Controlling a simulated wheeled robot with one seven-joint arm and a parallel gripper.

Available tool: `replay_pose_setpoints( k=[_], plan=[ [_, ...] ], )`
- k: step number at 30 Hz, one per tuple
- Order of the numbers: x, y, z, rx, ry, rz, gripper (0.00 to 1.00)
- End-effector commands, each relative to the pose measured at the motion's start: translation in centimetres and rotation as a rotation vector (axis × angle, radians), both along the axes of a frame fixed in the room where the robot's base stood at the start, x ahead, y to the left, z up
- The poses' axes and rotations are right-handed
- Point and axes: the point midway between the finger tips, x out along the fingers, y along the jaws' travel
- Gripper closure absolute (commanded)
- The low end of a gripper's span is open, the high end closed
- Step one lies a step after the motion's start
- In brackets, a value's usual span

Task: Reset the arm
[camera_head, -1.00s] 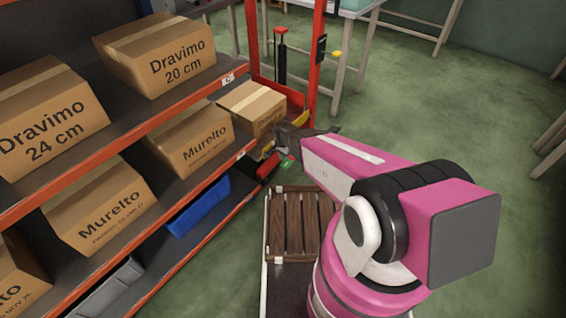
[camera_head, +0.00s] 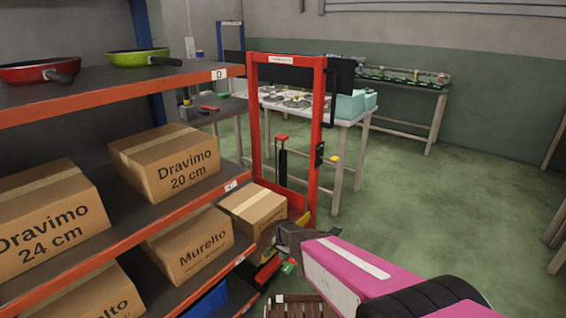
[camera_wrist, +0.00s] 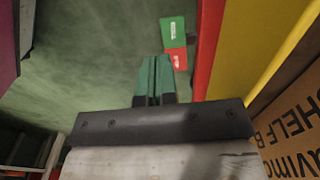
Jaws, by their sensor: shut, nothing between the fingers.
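My pink arm reaches in from the lower right of the head view, with the dark end of my gripper (camera_head: 286,238) beside the red stacker's lower part. In the wrist view, the two green fingers of my gripper (camera_wrist: 155,62) lie together with nothing between them. A green and red label or pedal (camera_wrist: 174,42) shows just beyond the fingertips, apart from them as far as I can tell. The red lift stacker (camera_head: 318,140) stands beyond the gripper, at the shelf's end.
An orange-edged shelf (camera_head: 110,105) on the left holds cartons, including a Dravimo 20 cm box (camera_head: 168,165), with a red pan (camera_head: 40,70) and a green pan (camera_head: 140,57) on top. A carton (camera_head: 252,208) sits near the gripper. Green floor (camera_head: 440,195) is clear to the right.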

Motion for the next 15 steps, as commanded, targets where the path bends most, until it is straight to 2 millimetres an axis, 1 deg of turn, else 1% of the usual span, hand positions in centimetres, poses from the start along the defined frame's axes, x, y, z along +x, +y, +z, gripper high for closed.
replay_pose_setpoints(
  k=[2, 5, 6, 8, 9, 11, 12, 15],
  plan=[
    [-0.9, -1.5, 2.3, 0.001, -0.001, 0.033, 1.0],
    [-2.6, -4.6, 6.5, 0.0, 0.002, 0.114, 1.0],
    [-3.6, -6.2, 8.5, -0.001, 0.004, 0.157, 1.0],
    [-5.1, -8.5, 11.5, 0.0, 0.006, 0.227, 1.0],
    [-6.2, -9.9, 13.5, 0.0, 0.009, 0.274, 1.0],
    [-7.9, -12.0, 16.2, 0.0, 0.013, 0.344, 1.0],
    [-9.0, -13.2, 17.9, 0.001, 0.012, 0.389, 1.0],
    [-11.7, -15.9, 21.3, 0.002, 0.017, 0.492, 1.0]
  ],
)
